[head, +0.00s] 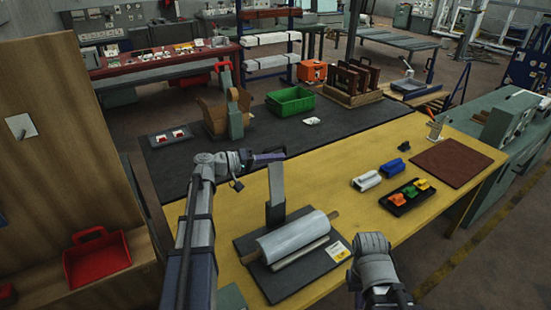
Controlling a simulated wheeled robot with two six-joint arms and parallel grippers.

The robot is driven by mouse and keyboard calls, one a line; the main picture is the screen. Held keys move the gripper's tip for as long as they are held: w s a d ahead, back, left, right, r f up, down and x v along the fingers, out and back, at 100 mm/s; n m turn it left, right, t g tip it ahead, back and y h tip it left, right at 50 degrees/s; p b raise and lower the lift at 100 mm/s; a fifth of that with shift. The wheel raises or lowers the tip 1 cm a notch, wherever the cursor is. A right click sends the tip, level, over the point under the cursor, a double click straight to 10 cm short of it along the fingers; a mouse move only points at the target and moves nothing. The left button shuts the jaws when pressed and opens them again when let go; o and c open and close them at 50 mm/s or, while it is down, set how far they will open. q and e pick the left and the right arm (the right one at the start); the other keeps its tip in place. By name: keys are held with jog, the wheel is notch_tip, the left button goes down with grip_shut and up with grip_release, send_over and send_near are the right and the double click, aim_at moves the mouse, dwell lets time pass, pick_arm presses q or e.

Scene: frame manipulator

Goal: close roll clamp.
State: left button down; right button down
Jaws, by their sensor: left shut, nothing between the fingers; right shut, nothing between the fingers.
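A pale grey roll (293,238) on a wooden rod lies on a dark base (275,288) on the yellow table. A grey upright clamp arm (276,188) stands raised at the back of this base, behind the roll and apart from it. A thin pale bar (298,254) lies in front of the roll. My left gripper (270,156) is shut and empty, pointing right, above and behind the raised clamp arm. My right gripper (369,243) is low at the right of the base, seen from behind; its fingertips are hidden. It holds nothing that I see.
Two blue-and-white items (367,180), a black tray (407,198) with coloured pieces and a brown mat (453,163) lie right on the yellow table. Behind it, a dark table holds a green crate (290,101). A wooden panel (60,130) stands left.

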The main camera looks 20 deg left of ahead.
pick_arm(q)
jog(key=shift+a, duration=0.1)
dwell(0.8)
jog(key=f+v, duration=0.1)
jog(key=v, duration=0.7)
jog(key=w+a+n, duration=0.3)
jog(key=w+a, duration=0.4)
jog(key=a, duration=0.4)
jog(key=w+d+b, duration=0.1)
jog(key=w+d, duration=0.2)
jog(key=d, duration=0.8)
jog(key=shift+w+h+b, duration=0.2)
jog(key=shift+h+b, duration=0.1)
jog(key=shift+h, duration=0.1)
jog(key=shift+d+r, duration=0.1)
